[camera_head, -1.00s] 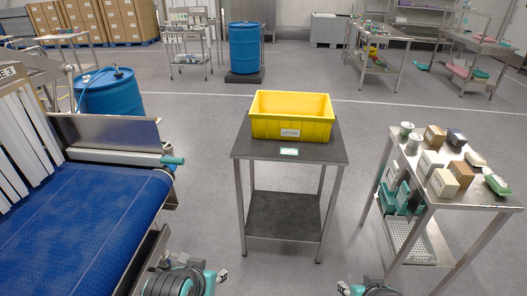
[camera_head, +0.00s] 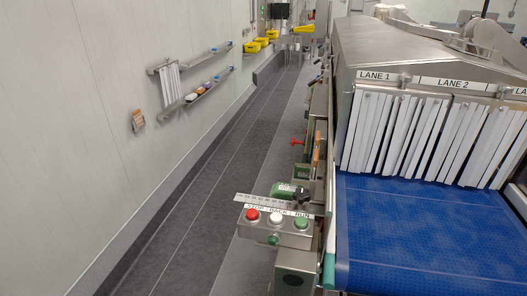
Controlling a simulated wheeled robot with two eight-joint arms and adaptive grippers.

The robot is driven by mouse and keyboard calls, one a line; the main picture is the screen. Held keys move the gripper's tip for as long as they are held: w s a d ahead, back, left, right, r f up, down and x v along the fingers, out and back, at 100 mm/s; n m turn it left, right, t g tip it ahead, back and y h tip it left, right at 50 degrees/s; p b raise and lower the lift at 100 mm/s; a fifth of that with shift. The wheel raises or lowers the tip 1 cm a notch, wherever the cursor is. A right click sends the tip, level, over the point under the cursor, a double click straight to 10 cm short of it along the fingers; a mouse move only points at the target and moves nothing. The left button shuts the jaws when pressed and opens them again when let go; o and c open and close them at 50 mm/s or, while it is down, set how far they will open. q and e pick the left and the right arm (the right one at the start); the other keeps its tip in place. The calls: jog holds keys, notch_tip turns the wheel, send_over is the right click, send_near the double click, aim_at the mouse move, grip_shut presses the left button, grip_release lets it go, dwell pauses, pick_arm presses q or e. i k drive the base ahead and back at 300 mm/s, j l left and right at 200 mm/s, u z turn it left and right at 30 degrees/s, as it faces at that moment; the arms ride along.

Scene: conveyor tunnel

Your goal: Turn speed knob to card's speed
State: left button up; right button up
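A steel control box (camera_head: 276,235) stands at the near left corner of the blue belt. Its top carries a red button (camera_head: 252,215), a white button (camera_head: 276,218) and a green button (camera_head: 302,223), under a label strip ending in RUN. A small green knob-like part (camera_head: 273,240) sits on its front face. Behind the buttons are a white strip with marks (camera_head: 262,202), a green part (camera_head: 284,189) and a dark knob-like part (camera_head: 301,197). I cannot tell which is the speed knob or read a setting. No speed card is readable. Neither gripper is in view.
The blue belt (camera_head: 420,235) runs into a steel tunnel (camera_head: 430,60) with white strip curtains under LANE labels. A grey walkway (camera_head: 205,200) lies clear along the left wall. Wall shelves (camera_head: 208,92) and a small orange-brown item (camera_head: 138,120) are on that wall.

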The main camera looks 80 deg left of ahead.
aim_at(305, 160)
jog(key=l+u, duration=0.15)
jog(key=u, duration=0.35)
jog(key=l+u, duration=0.1)
jog(key=u, duration=0.4)
jog(key=l+u, duration=0.15)
jog(key=u, duration=0.35)
jog(key=i+j+u, duration=0.1)
jog(key=j+u, duration=0.25)
jog(key=i+j+u, duration=0.15)
jog(key=u, duration=0.15)
jog(key=j+z, duration=0.15)
jog(key=j, duration=0.4)
jog(key=k+j+z, duration=0.15)
jog(key=j, duration=0.35)
jog(key=k+j+z, duration=0.2)
jog(key=j, duration=0.3)
jog(key=i+j, duration=0.1)
jog(key=j, duration=0.4)
jog(key=i+j, duration=0.1)
jog(key=j, duration=0.85)
jog(key=i+z, duration=0.05)
